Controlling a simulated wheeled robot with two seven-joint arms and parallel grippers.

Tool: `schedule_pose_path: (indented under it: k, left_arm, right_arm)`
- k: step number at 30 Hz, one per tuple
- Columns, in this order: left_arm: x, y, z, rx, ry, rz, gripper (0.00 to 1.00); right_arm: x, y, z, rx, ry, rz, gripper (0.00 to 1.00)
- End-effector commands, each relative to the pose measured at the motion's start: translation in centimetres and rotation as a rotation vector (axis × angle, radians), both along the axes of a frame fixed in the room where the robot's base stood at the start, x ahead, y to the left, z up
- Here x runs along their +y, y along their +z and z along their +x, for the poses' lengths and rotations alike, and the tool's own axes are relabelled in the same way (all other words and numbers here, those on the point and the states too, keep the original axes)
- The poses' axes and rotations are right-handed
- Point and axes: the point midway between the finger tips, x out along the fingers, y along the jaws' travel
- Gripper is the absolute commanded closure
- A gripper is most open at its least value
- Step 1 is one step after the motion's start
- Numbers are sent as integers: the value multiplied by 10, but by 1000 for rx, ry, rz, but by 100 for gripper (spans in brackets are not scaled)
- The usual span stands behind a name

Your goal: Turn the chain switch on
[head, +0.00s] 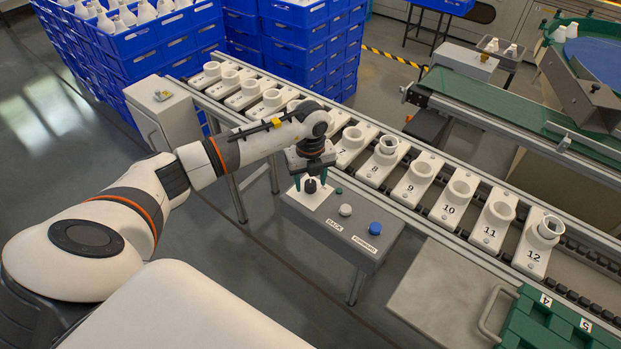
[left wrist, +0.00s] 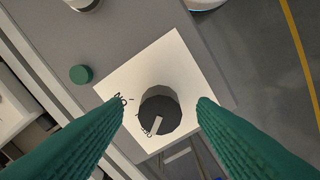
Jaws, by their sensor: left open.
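The chain switch is a dark round knob (head: 311,186) on a white plate (head: 305,199) at the left of a grey control box. The knob (left wrist: 160,108) also shows in the left wrist view, with a pale pointer mark towards its lower left. Black lettering beside it is partly hidden; one word looks like ON. My left gripper (head: 310,180) is open, pointing down over the switch. In the left wrist view its green fingers (left wrist: 161,100) stand on either side of the knob, with a gap on each side. My right gripper is not in view.
The control box (head: 330,232) also carries a small green button or lamp (head: 339,190), a white button (head: 345,210) and a blue button (head: 375,228). Behind runs a conveyor of numbered white holders (head: 415,183). A green case (head: 545,318) is at lower right.

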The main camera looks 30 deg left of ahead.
Motion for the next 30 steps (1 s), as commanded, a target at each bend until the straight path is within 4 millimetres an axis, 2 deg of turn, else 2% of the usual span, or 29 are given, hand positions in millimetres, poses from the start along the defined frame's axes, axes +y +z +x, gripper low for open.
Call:
schedule_pose_path:
  k: [9, 17, 24, 30]
  left_arm:
    - [0, -3, 0, 1, 0, -1, 49]
    - [0, -2, 0, 1, 0, -1, 92]
    - [0, -2, 0, 0, -18, 0, 92]
    - [0, -3, 0, -1, -100, 0, 92]
  right_arm:
    - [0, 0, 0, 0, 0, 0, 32]
    - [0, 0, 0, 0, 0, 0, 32]
    - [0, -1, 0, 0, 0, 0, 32]
    - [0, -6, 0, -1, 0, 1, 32]
